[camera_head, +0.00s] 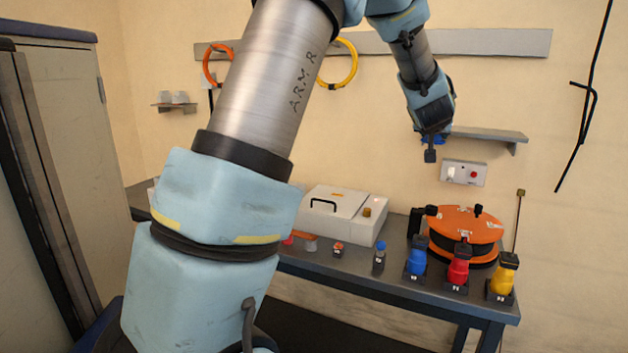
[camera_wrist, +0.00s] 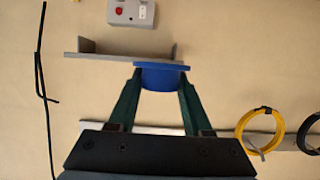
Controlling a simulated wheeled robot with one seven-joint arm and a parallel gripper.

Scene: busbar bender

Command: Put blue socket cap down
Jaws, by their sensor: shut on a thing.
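The blue socket cap (camera_wrist: 162,77) is between the two green fingers of my gripper (camera_wrist: 160,84), which is shut on it. In the wrist view the cap overlaps the grey wall shelf (camera_wrist: 118,55); I cannot tell whether it touches it. In the head view my gripper (camera_head: 434,134) hangs high by the wall, at the left end of the shelf (camera_head: 492,135). Only a little blue of the cap (camera_head: 441,141) shows there, partly hidden by the gripper.
Below, a dark workbench (camera_head: 400,288) carries an orange round machine (camera_head: 464,224), a white box (camera_head: 341,214) and blue, red and yellow items in black stands. A switch box (camera_head: 464,173) is on the wall under the shelf. A black cable (camera_head: 585,95) hangs at the right.

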